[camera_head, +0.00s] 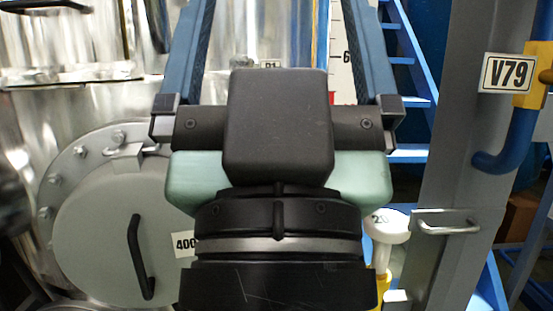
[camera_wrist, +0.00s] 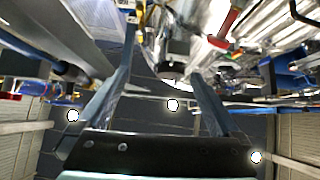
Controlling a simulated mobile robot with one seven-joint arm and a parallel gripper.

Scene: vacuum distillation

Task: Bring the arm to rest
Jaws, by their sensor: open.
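My gripper (camera_head: 275,30) fills the middle of the head view, seen from behind, with its two blue fingers pointing up and spread wide apart. It holds nothing that I can see. In the wrist view the fingers (camera_wrist: 165,75) also stand apart, with open space between them. The upper ends of the fingers are cut off in the head view. My gripper's body hides part of the equipment behind it.
A large shiny metal vessel with a round grey hatch (camera_head: 95,235) and black handle is at left. A grey steel column (camera_head: 455,150) stands at right beside a blue pipe (camera_head: 515,145) and the V79 sign (camera_head: 507,73). Blue stairs (camera_head: 408,100) are behind.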

